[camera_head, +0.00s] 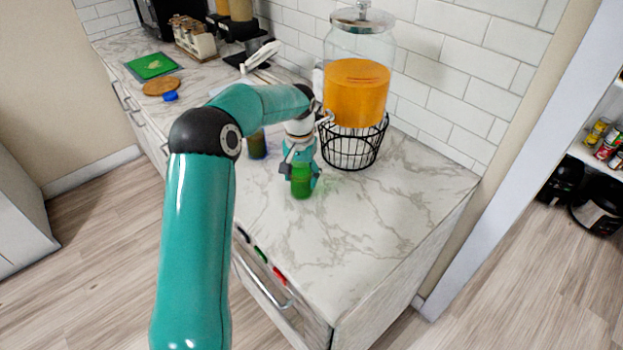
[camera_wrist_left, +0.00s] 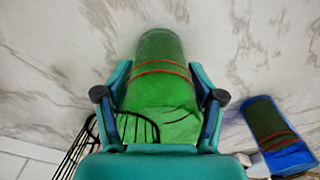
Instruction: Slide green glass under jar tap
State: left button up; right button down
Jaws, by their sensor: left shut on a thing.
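The green glass (camera_head: 301,187) stands on the marble counter, in front and to the left of the jar's wire stand. My left gripper (camera_head: 300,167) is shut around its upper part. In the left wrist view the green glass (camera_wrist_left: 160,75), with red bands, sits between the two fingers (camera_wrist_left: 160,98). The glass jar (camera_head: 357,92) holds orange liquid and rests on a black wire stand (camera_head: 355,148). Its tap (camera_head: 325,118) sticks out at the left of the jar, above and behind the gripper. The right gripper is not in view.
A blue glass (camera_head: 257,147) stands to the left behind my arm; it also shows in the left wrist view (camera_wrist_left: 276,138). The counter (camera_head: 370,220) is clear in front and to the right. A green board (camera_head: 152,66) and a spice rack (camera_head: 193,38) are farther back.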

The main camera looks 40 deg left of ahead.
pick_arm(q)
jog(key=shift+a+f+p, duration=0.2)
jog(key=shift+a+p, duration=0.3)
jog(key=shift+a, duration=0.9)
jog(key=shift+w, duration=0.1)
jog(key=o, duration=1)
jog(key=shift+c, duration=0.2)
jog(key=o, duration=0.5)
jog(key=shift+w+f, duration=0.1)
jog(key=shift+w, duration=0.1)
jog(key=shift+s+r, duration=0.1)
jog(key=shift+r, duration=0.1)
